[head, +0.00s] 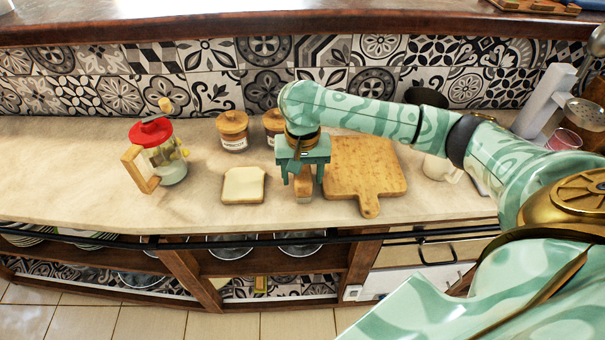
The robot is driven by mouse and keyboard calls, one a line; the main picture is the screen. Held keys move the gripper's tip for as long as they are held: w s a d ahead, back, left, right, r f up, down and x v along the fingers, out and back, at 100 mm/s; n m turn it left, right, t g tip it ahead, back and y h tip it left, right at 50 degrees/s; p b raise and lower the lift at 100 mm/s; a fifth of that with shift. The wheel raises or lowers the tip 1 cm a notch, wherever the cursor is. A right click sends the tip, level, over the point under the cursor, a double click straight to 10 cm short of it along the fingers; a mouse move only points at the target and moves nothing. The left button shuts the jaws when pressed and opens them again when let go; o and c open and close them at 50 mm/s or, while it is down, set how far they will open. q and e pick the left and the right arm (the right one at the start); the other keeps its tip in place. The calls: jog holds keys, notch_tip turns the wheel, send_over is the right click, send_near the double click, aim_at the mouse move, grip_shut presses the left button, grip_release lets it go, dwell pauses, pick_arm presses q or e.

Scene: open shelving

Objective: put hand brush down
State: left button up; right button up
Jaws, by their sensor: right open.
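My right gripper (302,170) is over the counter in the head view, pointing down with its jaws open. A small brown wooden piece (304,188), which looks like the hand brush, shows between and just below its fingers. It appears to rest on the counter (90,190), between a bread slice and a cutting board. Most of it is hidden by the gripper, and I cannot tell whether the fingers touch it. My left gripper is not in view.
A bread slice (243,185) lies left of the gripper, and a wooden cutting board (365,170) lies right. Lidded jars (233,131) stand behind. A red-topped glass jar (160,150) stands farther left. A dark rail (120,237) runs along the counter's front. The far left counter is clear.

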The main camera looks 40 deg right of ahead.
aim_at(303, 170)
notch_tip(303, 170, up, 12)
jog(key=p, duration=0.6)
jog(key=shift+p, duration=0.3)
jog(key=shift+f, duration=0.2)
